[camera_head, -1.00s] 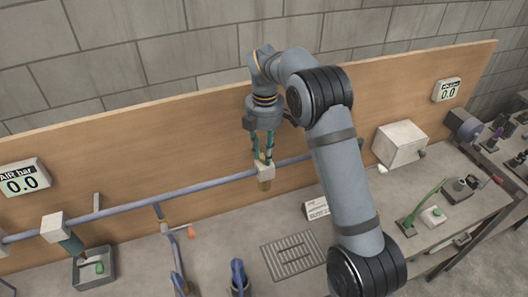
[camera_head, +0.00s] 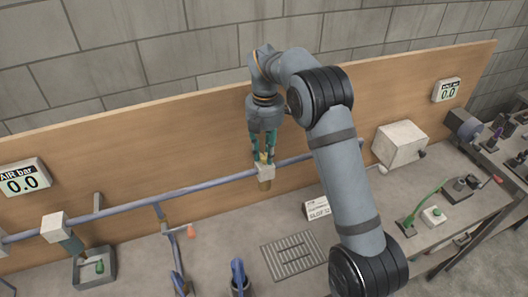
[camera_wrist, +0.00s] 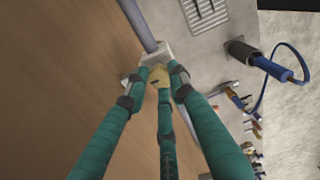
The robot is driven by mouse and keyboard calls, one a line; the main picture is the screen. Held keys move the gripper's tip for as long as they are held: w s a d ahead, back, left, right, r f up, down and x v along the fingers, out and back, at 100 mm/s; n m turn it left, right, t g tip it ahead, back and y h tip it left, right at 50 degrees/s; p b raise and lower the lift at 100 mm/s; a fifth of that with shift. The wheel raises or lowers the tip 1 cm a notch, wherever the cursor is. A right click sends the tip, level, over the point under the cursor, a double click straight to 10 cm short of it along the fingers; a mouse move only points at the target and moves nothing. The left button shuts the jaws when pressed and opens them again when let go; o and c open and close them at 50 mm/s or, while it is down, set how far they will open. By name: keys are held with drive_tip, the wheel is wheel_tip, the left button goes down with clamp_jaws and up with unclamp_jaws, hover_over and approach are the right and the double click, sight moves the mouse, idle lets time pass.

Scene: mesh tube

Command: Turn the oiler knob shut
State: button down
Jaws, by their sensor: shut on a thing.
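The oiler is a white block (camera_head: 265,173) with an amber bowl (camera_head: 264,185) below, mounted on the blue pipe in front of the wooden panel. Its small yellow knob (camera_head: 263,158) is on top. My gripper (camera_head: 263,157) points down over the oiler, its teal fingers around the knob. In the wrist view, the fingers (camera_wrist: 157,82) close in around the yellow knob (camera_wrist: 157,73), with the white block (camera_wrist: 156,54) beyond. The fingers partly hide the knob, and the exact contact cannot be seen.
The blue pipe (camera_head: 210,185) runs along the wooden panel (camera_head: 150,140). A second white block (camera_head: 55,227) hangs over a tray (camera_head: 94,270) at left. A beige box (camera_head: 400,143) is at right.

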sight(266, 155)
drive_tip(key=c, duration=1.5)
unclamp_jaws()
drive_tip(key=shift+w+d, duration=0.2)
drive_tip(key=shift+d, duration=0.2)
drive_tip(key=shift+c, duration=0.2)
drive_tip(key=shift+o, duration=0.4)
drive_tip(key=shift+s+a, duration=0.1)
drive_tip(key=shift+a, duration=0.1)
wheel_tip(266, 155, up, 12)
drive_tip(key=shift+d, duration=0.1)
